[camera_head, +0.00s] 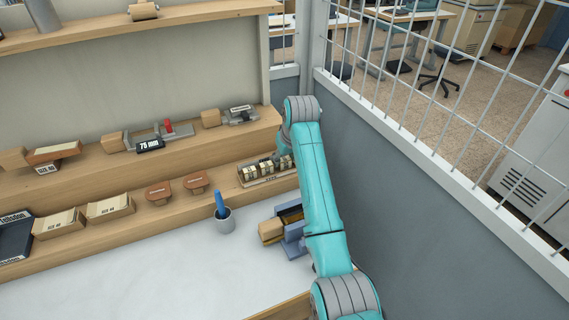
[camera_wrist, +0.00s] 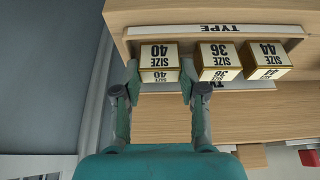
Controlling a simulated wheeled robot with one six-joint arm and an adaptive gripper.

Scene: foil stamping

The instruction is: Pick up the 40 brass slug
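The 40 brass slug (camera_wrist: 160,55) stands at the left end of a row in the wrist view, its "SIZE 40" label upside down. My gripper (camera_wrist: 160,82) is open, with one fingertip on each side of the slug's near end. Small gaps seem to show, so I cannot tell of any contact. The row sits in the type tray (camera_wrist: 215,30), marked "TYPE". In the head view the type tray (camera_head: 268,181) is on the lower shelf, and my arm hides most of my gripper.
The 36 slug (camera_wrist: 217,60) stands close beside the right finger, with the 44 slug (camera_wrist: 266,60) beyond it. A grey cup with a blue-handled tool (camera_head: 224,221) and a blue-grey fixture (camera_head: 293,242) stand below the shelf. A grey wall (camera_head: 420,220) rises close on the right.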

